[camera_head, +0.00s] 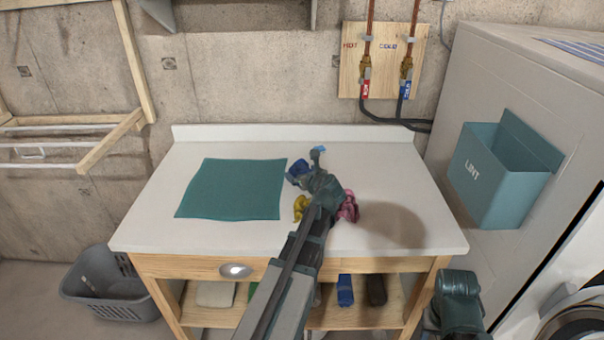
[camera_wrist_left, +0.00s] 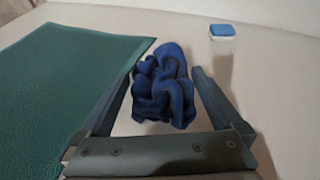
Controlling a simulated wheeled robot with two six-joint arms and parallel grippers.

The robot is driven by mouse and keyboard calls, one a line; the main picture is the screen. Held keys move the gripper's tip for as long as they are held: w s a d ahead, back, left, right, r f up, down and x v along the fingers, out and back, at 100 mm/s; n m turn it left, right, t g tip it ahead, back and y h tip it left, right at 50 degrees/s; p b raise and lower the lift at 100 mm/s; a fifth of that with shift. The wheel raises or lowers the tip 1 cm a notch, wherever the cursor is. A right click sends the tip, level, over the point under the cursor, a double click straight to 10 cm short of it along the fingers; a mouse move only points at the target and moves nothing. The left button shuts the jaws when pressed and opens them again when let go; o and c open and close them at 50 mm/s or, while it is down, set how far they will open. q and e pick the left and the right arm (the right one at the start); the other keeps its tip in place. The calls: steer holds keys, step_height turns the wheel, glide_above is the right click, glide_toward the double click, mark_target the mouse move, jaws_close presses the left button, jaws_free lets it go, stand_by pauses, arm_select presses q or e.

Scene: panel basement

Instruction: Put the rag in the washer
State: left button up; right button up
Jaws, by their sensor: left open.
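A crumpled blue rag (camera_head: 299,171) lies on the white worktop, just right of a green mat. My left gripper (camera_head: 306,167) reaches over the worktop with its jaws open. In the left wrist view the blue rag (camera_wrist_left: 163,90) sits between the spread fingers (camera_wrist_left: 166,75), with gaps at the sides. A yellow cloth (camera_head: 301,206) and a pink cloth (camera_head: 349,207) lie nearer, on either side of my left arm, which partly hides them. A round machine door (camera_head: 577,325), possibly the washer's, is cut off at the bottom right corner.
The green mat (camera_head: 232,188) lies flat on the worktop (camera_head: 420,226). A small blue-and-white block (camera_wrist_left: 222,31) lies beyond the rag. A grey basket (camera_head: 100,285) stands on the floor at left. A teal lint bin (camera_head: 500,170) hangs on the pale machine at right. Below are a drawer and shelf.

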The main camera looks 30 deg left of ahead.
arm_select(q)
steer(key=shift+s+d+r, duration=0.15)
steer(key=shift+r, duration=0.15)
steer(key=p+v, duration=0.4)
steer(key=v, duration=0.7)
steer(key=shift+s+d+r+p, duration=0.15)
steer(key=shift+p, duration=0.2)
arm_select(e)
step_height(320, 180, up, 5)
steer(key=shift+f, duration=0.1)
